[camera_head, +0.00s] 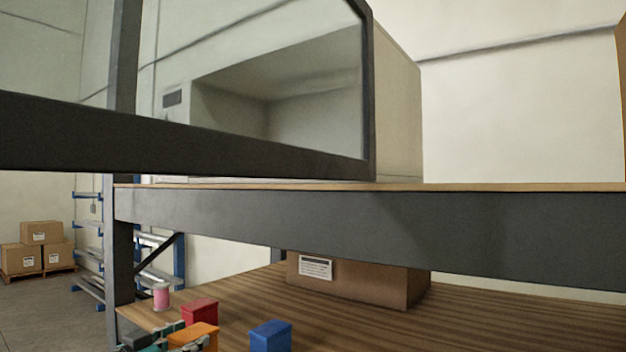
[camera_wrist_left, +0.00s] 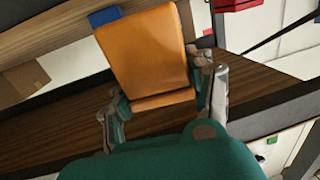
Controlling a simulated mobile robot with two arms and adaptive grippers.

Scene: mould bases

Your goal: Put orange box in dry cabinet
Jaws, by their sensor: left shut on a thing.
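The orange box (camera_head: 193,335) is at the bottom of the head view, at the lower wooden shelf. My left gripper (camera_head: 172,343) is around it, partly cut off by the frame's lower edge. In the left wrist view the orange box (camera_wrist_left: 146,52) sits between the two fingers of my left gripper (camera_wrist_left: 158,82), which is shut on it. Whether the box touches the shelf, I cannot tell. The dry cabinet (camera_head: 398,105) stands on the upper shelf. Its dark-framed glass door (camera_head: 368,90) stands open toward me, and its pale interior shows through the glass. My right gripper is not in view.
A red box (camera_head: 199,312), a blue box (camera_head: 270,336) and a pink spool (camera_head: 161,297) stand close by on the lower shelf (camera_head: 480,325). A cardboard carton (camera_head: 350,283) is behind them. The upper shelf's dark beam (camera_head: 380,228) runs above the lower shelf.

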